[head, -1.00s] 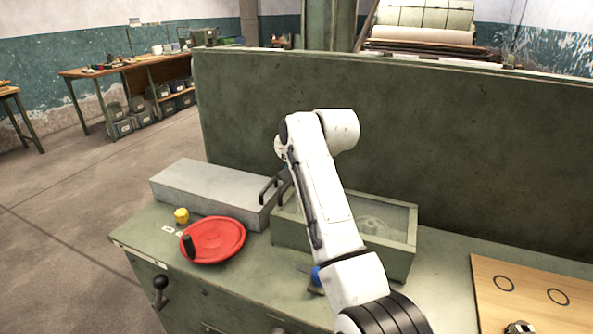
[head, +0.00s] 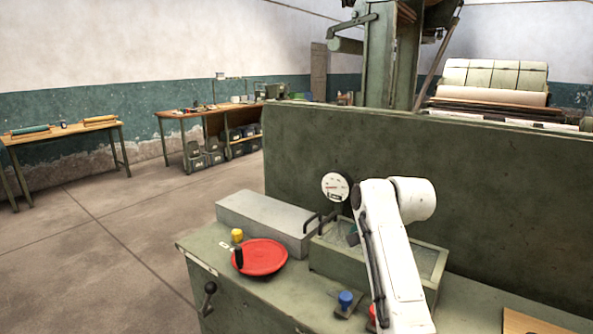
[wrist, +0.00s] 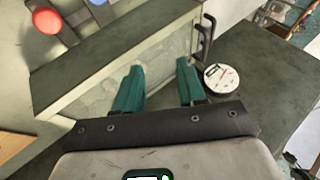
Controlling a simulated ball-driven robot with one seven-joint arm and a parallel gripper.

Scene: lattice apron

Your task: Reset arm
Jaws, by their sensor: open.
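My gripper (wrist: 160,72) shows in the wrist view as two teal fingers, spread apart with nothing between them. Beyond the fingers is the side of a green box with a clear top (head: 425,262); I cannot tell whether they touch it. In the head view my white arm stands in front of this box and the gripper is mostly hidden behind it. A round white gauge (head: 335,187) stands left of the arm; it also shows right of the fingers in the wrist view (wrist: 222,80).
A blue knob (head: 345,299) and a red button (wrist: 47,20) are near. A tall green panel (head: 480,205) stands behind.

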